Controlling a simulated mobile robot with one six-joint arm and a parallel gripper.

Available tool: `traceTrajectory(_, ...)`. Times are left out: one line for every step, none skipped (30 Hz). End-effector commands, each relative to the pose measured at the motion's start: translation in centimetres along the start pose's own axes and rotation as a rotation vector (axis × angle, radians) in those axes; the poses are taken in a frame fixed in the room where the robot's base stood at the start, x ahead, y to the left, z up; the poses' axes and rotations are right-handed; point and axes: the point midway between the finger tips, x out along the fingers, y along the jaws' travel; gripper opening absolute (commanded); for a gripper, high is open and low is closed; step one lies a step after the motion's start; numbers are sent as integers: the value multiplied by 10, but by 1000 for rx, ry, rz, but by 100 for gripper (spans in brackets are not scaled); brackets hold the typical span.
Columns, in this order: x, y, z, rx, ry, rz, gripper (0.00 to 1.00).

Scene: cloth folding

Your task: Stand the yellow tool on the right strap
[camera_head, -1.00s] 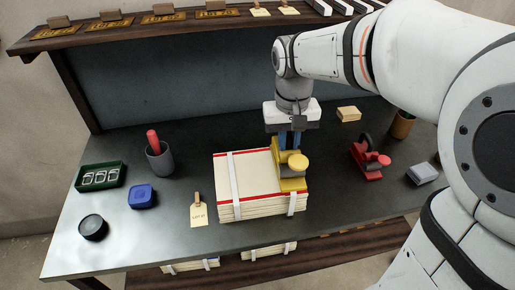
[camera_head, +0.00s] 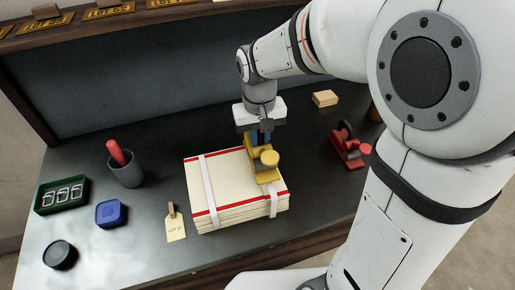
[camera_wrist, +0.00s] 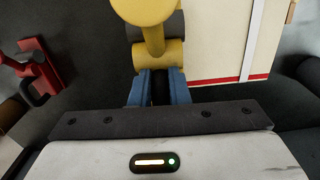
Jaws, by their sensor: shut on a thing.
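The yellow tool (camera_head: 266,165) has a round knob and a flat base. It is upright at the right part of a stack of cream cloths (camera_head: 227,178) with red stripes. My gripper (camera_head: 260,138) is shut on the tool from behind; in the wrist view its blue fingers (camera_wrist: 160,88) close on the yellow body (camera_wrist: 160,54). The right white strap (camera_head: 273,203) shows at the stack's front edge below the tool; its upper part is hidden by the tool. The left strap (camera_head: 208,182) is clear. I cannot tell whether the base touches the strap.
A red tool (camera_head: 348,148) stands to the right and a tan block (camera_head: 325,98) behind it. A grey cup (camera_head: 125,168), a blue box (camera_head: 111,213), a green tray (camera_head: 62,194), a black round tin (camera_head: 60,255) and a tag (camera_head: 175,225) lie left. Bare table surrounds the stack.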

Motion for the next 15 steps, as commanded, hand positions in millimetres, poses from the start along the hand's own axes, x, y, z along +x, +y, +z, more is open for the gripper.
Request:
traceTrajectory(3, 0, 0, 1, 0, 0, 0)
traceTrajectory(6, 0, 0, 2, -1, 0, 0)
traceTrajectory(12, 0, 0, 2, -1, 0, 0)
traceTrajectory(16, 1, 0, 2, -1, 0, 0)
traceTrajectory(20, 1, 0, 3, -2, 0, 0)
traceTrajectory(25, 0, 0, 3, -1, 0, 0)
traceTrajectory(28, 1, 0, 3, -2, 0, 0)
traceTrajectory(31, 0, 0, 3, -1, 0, 0)
traceTrajectory(34, 0, 0, 3, 1, 0, 0)
traceTrajectory(35, 0, 0, 4, 1, 0, 0)
traceTrajectory(36, 1, 0, 4, 1, 0, 0)
traceTrajectory(36, 1, 0, 4, 2, 0, 0)
traceTrajectory(36, 1, 0, 4, 2, 0, 0)
traceTrajectory(36, 1, 0, 4, 2, 0, 0)
traceTrajectory(36, 1, -1, 4, 2, 0, 0)
